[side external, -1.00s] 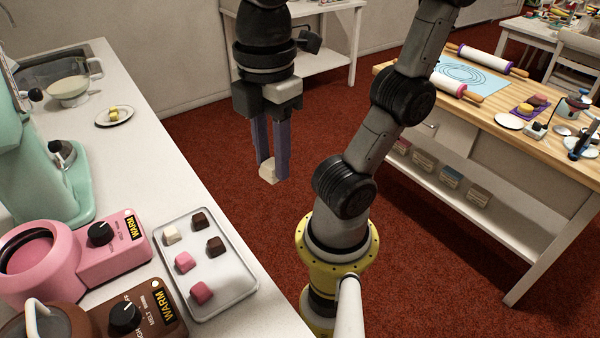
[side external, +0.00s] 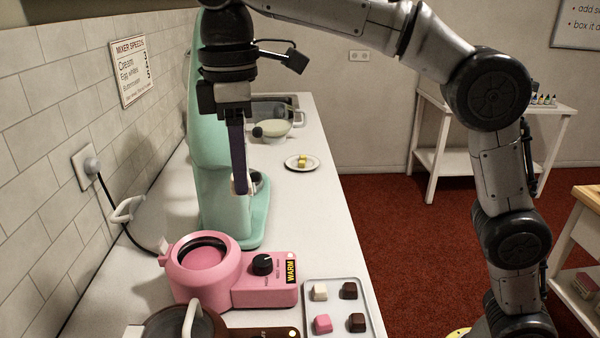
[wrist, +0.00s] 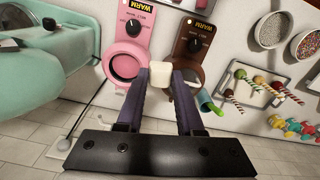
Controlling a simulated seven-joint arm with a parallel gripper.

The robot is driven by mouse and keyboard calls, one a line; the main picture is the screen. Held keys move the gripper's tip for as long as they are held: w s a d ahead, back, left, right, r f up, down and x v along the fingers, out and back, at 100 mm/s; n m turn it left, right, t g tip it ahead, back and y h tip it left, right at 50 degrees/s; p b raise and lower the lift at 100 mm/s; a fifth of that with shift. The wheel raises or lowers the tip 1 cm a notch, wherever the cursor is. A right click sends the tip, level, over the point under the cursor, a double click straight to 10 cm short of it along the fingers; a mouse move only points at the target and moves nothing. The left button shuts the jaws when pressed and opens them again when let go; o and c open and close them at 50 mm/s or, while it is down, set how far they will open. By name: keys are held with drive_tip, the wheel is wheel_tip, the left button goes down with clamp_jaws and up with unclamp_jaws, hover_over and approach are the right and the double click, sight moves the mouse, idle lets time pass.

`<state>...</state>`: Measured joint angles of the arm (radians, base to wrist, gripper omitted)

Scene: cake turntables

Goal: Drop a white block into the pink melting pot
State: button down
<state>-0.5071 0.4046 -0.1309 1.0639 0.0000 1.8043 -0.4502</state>
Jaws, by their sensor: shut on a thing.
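My gripper (side external: 240,188) points down above the counter, its dark purple fingers closed. In the wrist view (wrist: 160,76) a white block (wrist: 160,74) is held between the fingertips. In the side view the block is mostly hidden by the fingers. The pink melting pot (side external: 183,283) stands below, its round mouth open with pink melt inside. My fingertips are well above it, in front of the mint mixer in the side view. In the wrist view the pink pot (wrist: 116,68) lies left of the held block. Another white block (side external: 320,292) sits on the tray.
A brown melting pot (side external: 215,325) stands beside the pink one. The tray (side external: 346,283) also holds pink and brown blocks. The tall mint mixer (side external: 216,215) stands close behind the pink pot. A plate (side external: 290,164) and a bowl (side external: 270,132) are farther back.

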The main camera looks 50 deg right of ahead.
drive_tip(key=w+a+f, duration=0.1)
drive_tip(key=w+f, duration=0.4)
drive_tip(key=w, duration=0.3)
drive_tip(key=w+d+f+m, duration=0.1)
drive_tip(key=w+f, duration=0.4)
drive_tip(key=f, duration=0.8)
drive_tip(key=shift+d+f, duration=0.15)
drive_tip(key=shift+c, duration=2.3)
unclamp_jaws()
wheel_tip(320, 180, up, 12)
